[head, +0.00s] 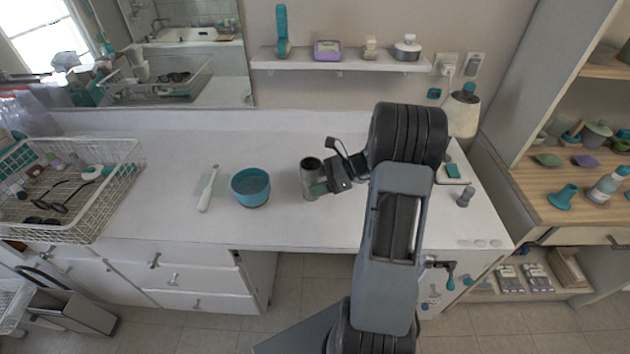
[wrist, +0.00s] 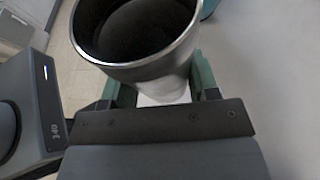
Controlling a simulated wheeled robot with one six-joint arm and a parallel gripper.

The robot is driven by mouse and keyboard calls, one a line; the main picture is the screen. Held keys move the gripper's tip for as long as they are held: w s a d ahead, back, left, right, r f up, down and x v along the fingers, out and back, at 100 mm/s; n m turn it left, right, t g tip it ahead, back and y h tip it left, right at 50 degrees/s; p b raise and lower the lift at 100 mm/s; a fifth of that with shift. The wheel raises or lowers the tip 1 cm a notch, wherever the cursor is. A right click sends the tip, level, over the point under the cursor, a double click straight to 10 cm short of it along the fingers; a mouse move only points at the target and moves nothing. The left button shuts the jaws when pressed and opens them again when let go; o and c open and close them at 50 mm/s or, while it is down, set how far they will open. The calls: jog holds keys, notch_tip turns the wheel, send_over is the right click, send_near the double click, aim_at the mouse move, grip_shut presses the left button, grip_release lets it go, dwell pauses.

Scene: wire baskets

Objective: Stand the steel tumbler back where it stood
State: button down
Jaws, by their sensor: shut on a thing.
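The steel tumbler (head: 309,172) is upright at the middle of the white counter, with its dark open mouth facing up. My gripper (head: 320,188) reaches it from the right and is shut on its side. In the wrist view the tumbler (wrist: 140,75) fills the upper middle, its steel rim and dark inside showing, with the green fingers of my gripper (wrist: 160,85) on both sides of its body. Its base is small in the head view, and I cannot tell whether it touches the counter.
A teal bowl (head: 251,187) stands just left of the tumbler. A white toothbrush-like item (head: 208,188) lies further left, then a wire basket (head: 106,206) with several things. A small grey item (head: 465,197) stands at the right. The counter's front edge (head: 300,244) is close.

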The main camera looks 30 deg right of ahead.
jog(key=shift+f+b, duration=1.9)
jog(key=shift+f, duration=1)
jog(key=shift+f, duration=0.65)
jog(key=shift+c, duration=1.4)
grip_release()
jog(key=shift+c, duration=0.4)
jog(key=c, duration=0.3)
jog(key=shift+d+r, duration=0.1)
jog(key=shift+d, duration=0.05)
jog(key=shift+p+v, duration=1.5)
jog(key=shift+v, duration=2.45)
